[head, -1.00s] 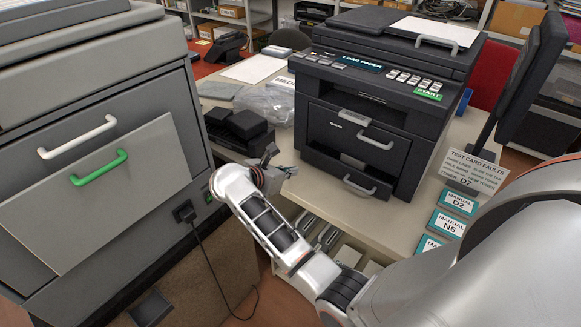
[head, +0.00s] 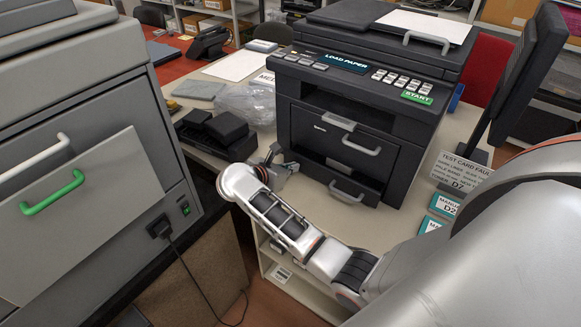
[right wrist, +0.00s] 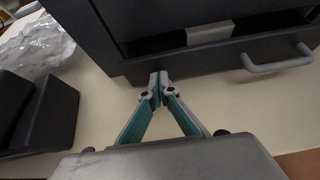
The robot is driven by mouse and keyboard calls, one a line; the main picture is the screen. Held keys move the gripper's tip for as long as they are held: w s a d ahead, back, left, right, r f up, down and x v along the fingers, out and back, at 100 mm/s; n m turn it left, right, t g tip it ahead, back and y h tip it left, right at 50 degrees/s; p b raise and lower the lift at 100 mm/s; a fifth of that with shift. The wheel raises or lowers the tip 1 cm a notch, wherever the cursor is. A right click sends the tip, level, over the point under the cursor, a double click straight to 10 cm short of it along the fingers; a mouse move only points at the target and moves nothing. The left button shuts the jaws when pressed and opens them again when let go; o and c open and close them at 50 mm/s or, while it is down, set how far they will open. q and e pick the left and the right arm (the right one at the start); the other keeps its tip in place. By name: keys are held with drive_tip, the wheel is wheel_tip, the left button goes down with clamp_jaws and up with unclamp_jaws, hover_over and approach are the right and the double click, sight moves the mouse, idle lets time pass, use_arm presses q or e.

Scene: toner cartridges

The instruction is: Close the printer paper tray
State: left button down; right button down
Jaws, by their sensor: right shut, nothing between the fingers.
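The black printer (head: 375,85) stands on a pale table, its screen reading LOAD PAPER. Its paper tray (head: 318,173) is the low drawer with a grey bar handle (head: 347,192). The tray front sits forward of the panel above, with a dark gap along its top. In the right wrist view the tray front (right wrist: 175,66) and handle (right wrist: 278,63) lie beyond the fingers. My right gripper (head: 290,164) is shut and empty, just in front of the tray's left part. Its fingertips (right wrist: 157,86) meet; contact with the tray cannot be told. My left gripper is out of view.
A black two-part device (head: 212,132) and a clear plastic bag (head: 247,103) lie left of the printer. A large grey machine (head: 85,130) stands at the left. A monitor (head: 515,70) and teal-edged manual cards (head: 445,204) are at the right.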

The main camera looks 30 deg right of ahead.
sight(298, 158)
idle(0.3)
drive_tip(key=shift+d, duration=0.1)
drive_tip(key=d+b, duration=0.1)
drive_tip(key=w+d+b, duration=0.1)
drive_tip(key=d+b, duration=0.1)
drive_tip(key=shift+w+d+f, duration=0.25)
drive_tip(key=shift+w+d, duration=0.1)
drive_tip(key=shift+d, duration=0.05)
drive_tip(key=shift+d+r, duration=0.1)
drive_tip(key=shift+d, duration=0.1)
drive_tip(key=shift+w+d+r, duration=0.1)
drive_tip(key=shift+d+r, duration=0.05)
drive_tip(key=shift+r, duration=0.2)
